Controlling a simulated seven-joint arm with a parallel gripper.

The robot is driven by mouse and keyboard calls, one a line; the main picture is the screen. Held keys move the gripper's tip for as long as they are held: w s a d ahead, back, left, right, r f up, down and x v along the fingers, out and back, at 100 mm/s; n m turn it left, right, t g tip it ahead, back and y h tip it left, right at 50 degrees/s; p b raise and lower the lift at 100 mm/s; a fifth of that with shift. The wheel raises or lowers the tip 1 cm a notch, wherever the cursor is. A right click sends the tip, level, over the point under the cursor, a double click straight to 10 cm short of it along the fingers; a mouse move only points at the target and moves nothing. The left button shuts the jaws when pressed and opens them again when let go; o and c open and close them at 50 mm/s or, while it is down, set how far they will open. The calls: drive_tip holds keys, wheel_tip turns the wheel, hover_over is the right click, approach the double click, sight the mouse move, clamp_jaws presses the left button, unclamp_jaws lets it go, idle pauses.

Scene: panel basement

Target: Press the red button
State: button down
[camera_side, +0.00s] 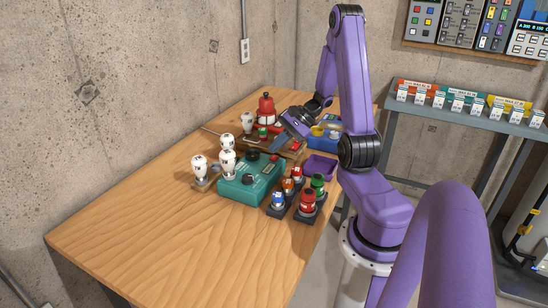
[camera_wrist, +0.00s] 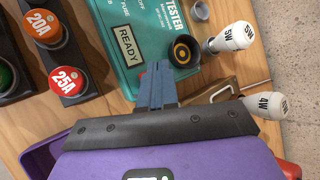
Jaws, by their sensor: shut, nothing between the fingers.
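I cannot make out a part that is clearly a red button. A teal tester box (camera_side: 237,189) lies on the table, with dark round parts on its top. My gripper (camera_side: 276,148) is shut and empty above the tester's far end. Its fingertips (camera_wrist: 156,68) show in the wrist view between the label and the knob, hiding part of the box. Their height above it is unclear. A red 25A fuse cap (camera_wrist: 67,81) is to their left.
Screw-cap fuses in dark holders (camera_side: 312,216) stand at the table's right edge. White bulbs (camera_side: 200,168) stand left of the tester. A red rounded object (camera_side: 265,106), a purple tray (camera_side: 321,167) and a blue box lie farther back. The near wooden table (camera_side: 170,235) is clear.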

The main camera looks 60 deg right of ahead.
sight(277, 157)
drive_tip(key=shift+f, duration=0.25)
drive_tip(key=shift+f, duration=0.2)
drive_tip(key=shift+f, duration=0.45)
idle(0.7)
idle(0.3)
drive_tip(key=shift+r, duration=0.9)
drive_tip(key=shift+r, duration=2.5)
